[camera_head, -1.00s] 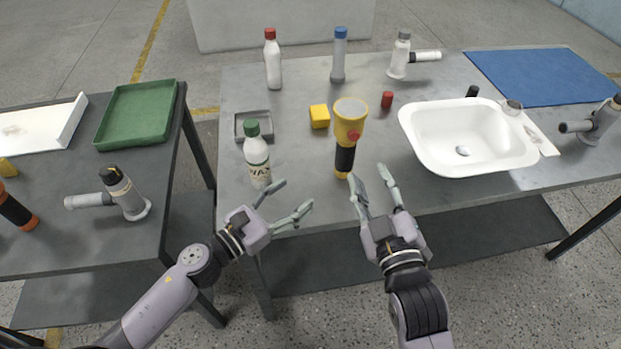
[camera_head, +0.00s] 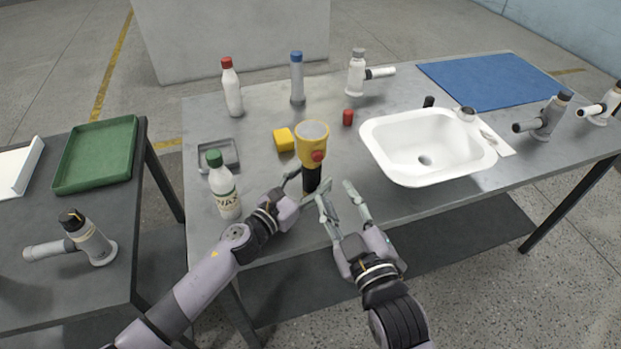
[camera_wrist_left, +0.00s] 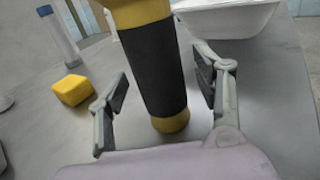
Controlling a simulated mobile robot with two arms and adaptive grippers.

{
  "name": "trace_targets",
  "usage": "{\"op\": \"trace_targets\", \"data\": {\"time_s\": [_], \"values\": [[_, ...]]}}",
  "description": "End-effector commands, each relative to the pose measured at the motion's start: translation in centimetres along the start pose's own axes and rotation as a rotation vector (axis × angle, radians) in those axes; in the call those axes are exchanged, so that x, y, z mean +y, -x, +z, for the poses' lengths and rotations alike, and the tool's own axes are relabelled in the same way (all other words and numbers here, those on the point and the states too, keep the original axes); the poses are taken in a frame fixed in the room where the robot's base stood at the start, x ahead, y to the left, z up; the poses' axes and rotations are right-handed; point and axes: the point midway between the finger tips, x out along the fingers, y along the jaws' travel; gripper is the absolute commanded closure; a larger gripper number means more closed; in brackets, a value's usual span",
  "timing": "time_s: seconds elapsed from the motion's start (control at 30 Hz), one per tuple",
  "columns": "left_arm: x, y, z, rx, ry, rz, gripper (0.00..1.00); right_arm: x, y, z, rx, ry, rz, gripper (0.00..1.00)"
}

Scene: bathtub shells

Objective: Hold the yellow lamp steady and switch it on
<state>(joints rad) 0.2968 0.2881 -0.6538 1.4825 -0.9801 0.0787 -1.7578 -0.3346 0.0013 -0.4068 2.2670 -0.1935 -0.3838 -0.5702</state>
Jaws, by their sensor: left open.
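The yellow lamp (camera_head: 312,145) stands upright on the grey table, with a wide yellow head, a red button (camera_head: 318,156) on its front and a black grip. In the left wrist view its black grip (camera_wrist_left: 155,65) and yellow foot stand between the two fingers of my left gripper (camera_wrist_left: 165,100), which is open with a gap on each side. In the head view my left gripper (camera_head: 304,188) is around the lower grip. My right gripper (camera_head: 338,200) is open and empty, just right of the lamp and near the table's front edge.
A green-capped bottle (camera_head: 223,187) stands left of the lamp, close to my left arm. A white basin (camera_head: 377,155) is to the right. Taller bottles stand at the back.

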Motion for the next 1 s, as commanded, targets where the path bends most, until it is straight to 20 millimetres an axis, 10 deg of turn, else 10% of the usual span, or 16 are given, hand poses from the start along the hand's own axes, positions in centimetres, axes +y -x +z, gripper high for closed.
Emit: {"op": "trace_targets", "data": {"time_s": [0.37, 1.0], "values": [[-0.03, -0.41, -0.02, 0.0, 0.0, 0.0, 0.4, 0.0, 0.0, 0.0, 0.0, 0.0, 0.0, 0.67], [-0.01, -0.38, -0.03, 0.001, 0.0, 0.0, 0.83, 0.0, 0.0, 0.0, 0.0, 0.0, 0.0, 0.67]]}}
